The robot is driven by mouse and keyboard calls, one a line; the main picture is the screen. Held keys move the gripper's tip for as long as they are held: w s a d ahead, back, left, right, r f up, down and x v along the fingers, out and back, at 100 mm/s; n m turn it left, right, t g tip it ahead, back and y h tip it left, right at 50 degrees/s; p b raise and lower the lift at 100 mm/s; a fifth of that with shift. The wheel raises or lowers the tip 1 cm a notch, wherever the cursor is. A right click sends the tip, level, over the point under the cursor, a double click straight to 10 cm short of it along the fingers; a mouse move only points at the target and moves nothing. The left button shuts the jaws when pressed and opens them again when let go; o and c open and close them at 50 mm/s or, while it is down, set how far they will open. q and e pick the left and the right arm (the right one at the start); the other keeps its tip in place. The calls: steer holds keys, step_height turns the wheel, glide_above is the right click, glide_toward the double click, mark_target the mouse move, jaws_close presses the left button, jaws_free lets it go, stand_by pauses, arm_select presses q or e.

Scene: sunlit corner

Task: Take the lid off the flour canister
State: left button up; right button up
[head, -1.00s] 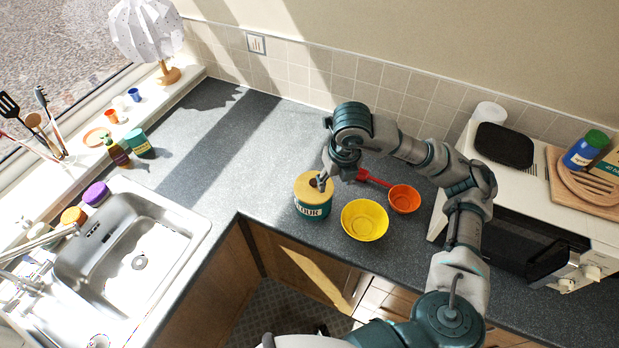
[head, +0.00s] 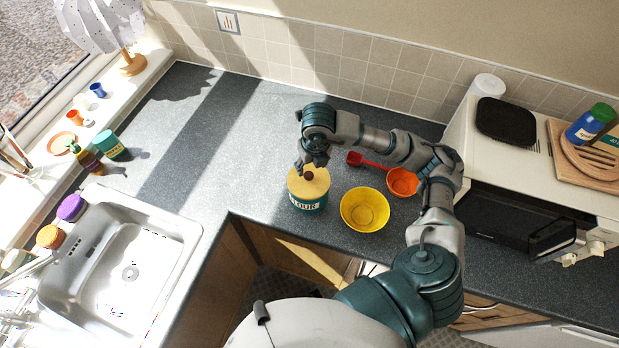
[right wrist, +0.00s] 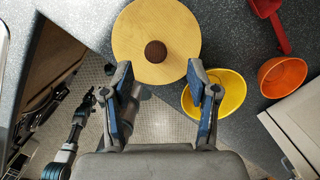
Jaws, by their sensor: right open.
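The teal flour canister (head: 309,205) stands upright on the counter. Its round wooden lid (head: 298,187) sits on top, with a dark brown knob (right wrist: 155,51) in the middle. My right gripper (head: 308,168) is above the lid, close to the knob. In the right wrist view, its two fingers (right wrist: 158,73) are spread wide, with the knob just beyond the gap between the tips and nothing held. Part of my left arm shows low at the left of the right wrist view; its finger state is unclear.
A yellow bowl (head: 365,209) stands close right of the canister. An orange bowl (head: 402,182) and a red scoop (head: 368,161) lie farther right, by the microwave (head: 515,215). The sink (head: 128,270) is at the left. The counter behind and left of the canister is clear.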

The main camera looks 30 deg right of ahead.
mark_target(309, 176)
steer(key=shift+d+f, duration=0.1)
steer(key=shift+f, duration=0.3)
steer(key=shift+w+a+f+p, duration=0.15)
steer(key=shift+a+f+p, duration=0.1)
steer(key=shift+f, duration=0.6)
steer(key=shift+w+a+f+p, duration=0.15)
steer(key=shift+f+p, duration=0.1)
steer(key=shift+f, duration=0.6)
steer(key=shift+w+a+f+p, duration=0.1)
steer(key=shift+a+f+p, duration=0.15)
steer(key=shift+f, duration=0.6)
steer(key=shift+d, duration=0.3)
steer(key=c, duration=0.3)
steer(key=shift+s+d, duration=0.15)
steer(key=shift+d, duration=0.05)
jaws_close()
steer(key=shift+a+f, duration=0.1)
steer(key=shift+a, duration=0.2)
